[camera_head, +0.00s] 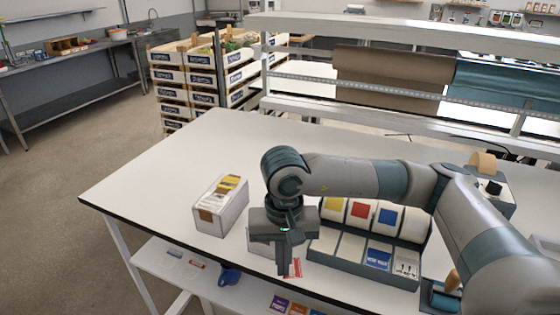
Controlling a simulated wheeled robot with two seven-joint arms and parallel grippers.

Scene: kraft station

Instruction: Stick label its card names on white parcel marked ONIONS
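A white parcel (220,208) with brown tape and a yellow patch on top stands on the table; I cannot read any ONIONS marking. My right gripper (283,268) points down to the right of it, apart from it. Its fingers overlap in this view, so their opening is unclear. A red-and-white label or card (295,268) shows beside the fingertips; I cannot tell whether it is held. Another pale object (260,247) is mostly hidden behind the gripper. A grey label tray (345,266) holds yellow, red, blue and white labels in compartments. My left gripper is out of view.
The white table (150,175) is clear at its left and back. A lower shelf (160,262) carries a blue object (229,276) and several coloured cards. A rack with brown and teal paper rolls (390,80) stands behind the table. Stacked crates (182,78) stand beyond.

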